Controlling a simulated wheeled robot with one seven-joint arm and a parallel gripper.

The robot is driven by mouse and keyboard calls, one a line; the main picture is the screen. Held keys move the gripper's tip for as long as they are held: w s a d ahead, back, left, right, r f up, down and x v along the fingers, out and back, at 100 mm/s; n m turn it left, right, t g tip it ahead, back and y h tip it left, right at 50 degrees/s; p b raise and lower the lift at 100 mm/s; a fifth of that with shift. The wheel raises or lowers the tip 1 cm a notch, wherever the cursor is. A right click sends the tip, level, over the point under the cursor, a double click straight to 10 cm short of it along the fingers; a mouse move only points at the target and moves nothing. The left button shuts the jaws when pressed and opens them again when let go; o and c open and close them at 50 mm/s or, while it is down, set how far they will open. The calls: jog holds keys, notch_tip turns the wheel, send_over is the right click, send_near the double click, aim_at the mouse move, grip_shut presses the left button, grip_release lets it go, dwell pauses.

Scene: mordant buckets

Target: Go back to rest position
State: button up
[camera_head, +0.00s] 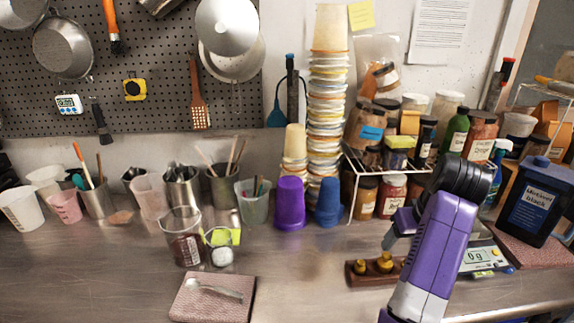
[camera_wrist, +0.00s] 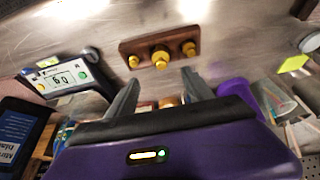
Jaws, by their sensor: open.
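My gripper (camera_wrist: 155,92) is open and empty in the wrist view, its two grey fingers apart. In the head view my purple arm stands at the right of the bench, and my gripper (camera_head: 392,236) hangs above the metal bench top, partly hidden by the arm. A wooden block with brass weights (camera_wrist: 160,50) lies on the bench just beyond the fingertips in the wrist view. It also shows in the head view (camera_head: 374,269), below my gripper, partly covered by my arm. Nothing is between the fingers.
A digital scale (camera_head: 484,258) reading 0 g and a dark bottle (camera_head: 536,200) stand right of my arm. A rack of jars (camera_head: 390,195), a purple bucket (camera_head: 290,203) and a blue bucket (camera_head: 329,203) stand behind.

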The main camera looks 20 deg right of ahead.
jog(key=w+d+r+m+t+h, duration=0.1)
jog(key=w+d+r+t+h, duration=0.45)
jog(key=d+r, duration=0.2)
jog(key=s+a+f+n+t+y, duration=0.25)
jog(key=s+a+t, duration=0.25)
jog(key=s+a, duration=0.4)
jog(key=s+a+f+n+t+y, duration=0.1)
jog(key=s+a+f+n+t, duration=0.2)
jog(key=s+a, duration=0.6)
jog(key=s+a+f+g+y, duration=0.1)
jog(key=s+a+f, duration=0.1)
jog(key=s+a, duration=0.2)
jog(key=s+a+f+g+y, duration=0.1)
jog(key=s+a, duration=0.3)
jog(key=s, duration=0.7)
jog(key=s+a+f+m+g+y, duration=0.1)
jog(key=s+a+f, duration=0.2)
jog(key=s+a, duration=0.2)
jog(key=s, duration=0.3)
jog(key=shift+s+f, duration=0.15)
jog(key=shift+f, duration=0.15)
jog(key=shift+a, duration=0.1)
